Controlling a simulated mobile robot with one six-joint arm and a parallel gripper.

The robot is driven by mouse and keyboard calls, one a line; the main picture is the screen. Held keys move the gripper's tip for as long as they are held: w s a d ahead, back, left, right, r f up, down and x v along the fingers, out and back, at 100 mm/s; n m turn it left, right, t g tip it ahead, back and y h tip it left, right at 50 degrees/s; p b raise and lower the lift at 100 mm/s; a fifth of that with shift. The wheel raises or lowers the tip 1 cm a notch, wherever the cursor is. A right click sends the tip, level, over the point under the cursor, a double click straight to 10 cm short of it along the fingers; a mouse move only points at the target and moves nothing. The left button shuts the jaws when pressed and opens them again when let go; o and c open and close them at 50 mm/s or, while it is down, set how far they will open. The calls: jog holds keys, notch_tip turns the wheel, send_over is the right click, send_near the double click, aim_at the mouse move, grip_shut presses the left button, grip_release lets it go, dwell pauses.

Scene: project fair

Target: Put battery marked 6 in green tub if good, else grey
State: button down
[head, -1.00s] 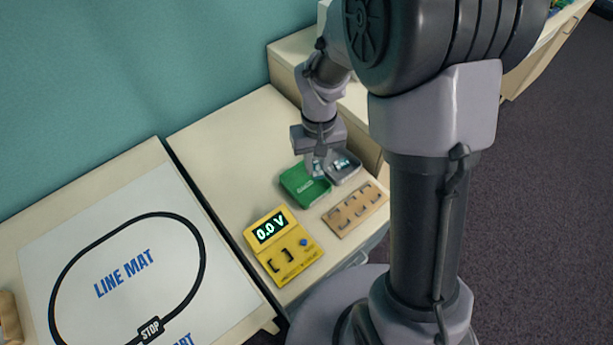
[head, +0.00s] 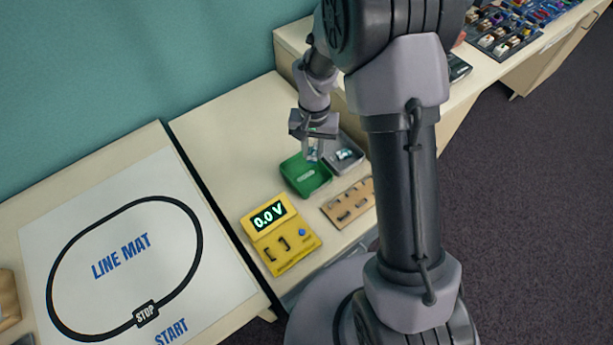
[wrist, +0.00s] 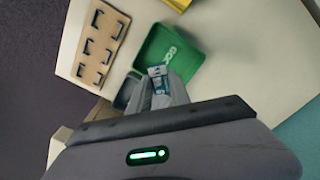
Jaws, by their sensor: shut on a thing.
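My gripper (head: 313,154) is shut on a small white and teal battery (wrist: 158,82). The battery's number is not readable. In the wrist view the battery sits between my fingertips (wrist: 162,90), over the near edge of the green tub (wrist: 190,62). In the head view the gripper is above the back of the green tub (head: 297,184), near the grey tub (head: 357,160). A small pale and teal thing, perhaps another battery, lies in the grey tub. The yellow tester (head: 284,259) reads 0.0 V and its cradle is empty.
A wooden holder (head: 347,201) with black brackets lies right of the green tub; its slots look empty in the wrist view. A line mat (head: 120,215) covers the left table. The table left of the green tub is clear. Stocked trays (head: 505,35) stand far right.

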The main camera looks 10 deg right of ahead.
notch_tip(320, 180, down, 2)
jog(key=shift+f+b, duration=0.15)
jog(key=shift+b, duration=0.35)
jog(key=c, duration=1.1)
grip_release()
notch_tip(320, 180, up, 18)
jog(key=p, duration=0.6)
jog(key=shift+f+p, duration=0.15)
jog(key=shift+p, duration=0.2)
jog(key=s+a+r+t+b, duration=0.2)
jog(key=s+r, duration=0.5)
jog(key=r, duration=0.2)
jog(key=s+r+t, duration=0.1)
jog(key=s, duration=0.3)
jog(key=s+a+t+y+b, duration=0.1)
jog(key=s, duration=0.4)
jog(key=s+a+r+t+y, duration=0.1)
jog(key=s, duration=0.4)
jog(key=shift+s+r+t+b, duration=0.15)
jog(key=shift+r+t+b, duration=0.15)
jog(key=shift+t, duration=0.1)
